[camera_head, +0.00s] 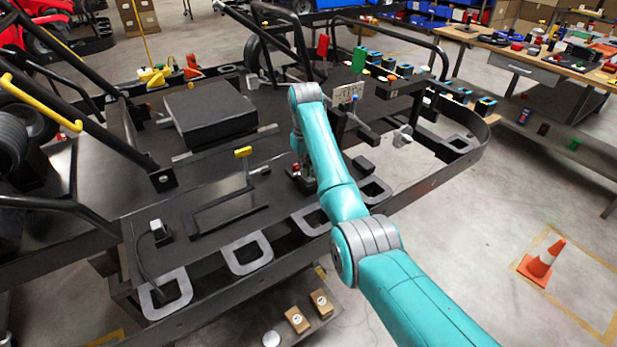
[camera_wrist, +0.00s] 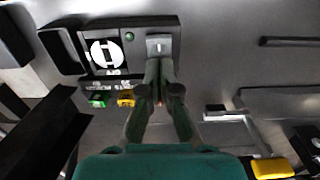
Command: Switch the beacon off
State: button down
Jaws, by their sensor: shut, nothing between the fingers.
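In the wrist view my gripper (camera_wrist: 159,72) is shut and empty. Its fingertips are at the lower edge of a light grey switch plate (camera_wrist: 159,44) on a dark panel (camera_wrist: 190,42); I cannot tell whether they touch. A small green round lamp or button (camera_wrist: 130,36) and a black-and-white round emblem (camera_wrist: 105,52) are left of the plate. In the head view my gripper is mostly hidden behind my teal arm, low over the black kart stand (camera_head: 225,170). A small red part (camera_head: 295,168) shows beside it. I cannot tell which thing is the beacon, or its state.
Small green (camera_wrist: 97,99) and yellow (camera_wrist: 126,98) parts sit below the emblem. An orange cone (camera_head: 541,259) stands on the open floor at right.

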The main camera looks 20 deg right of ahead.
jog(key=shift+r, duration=3.5)
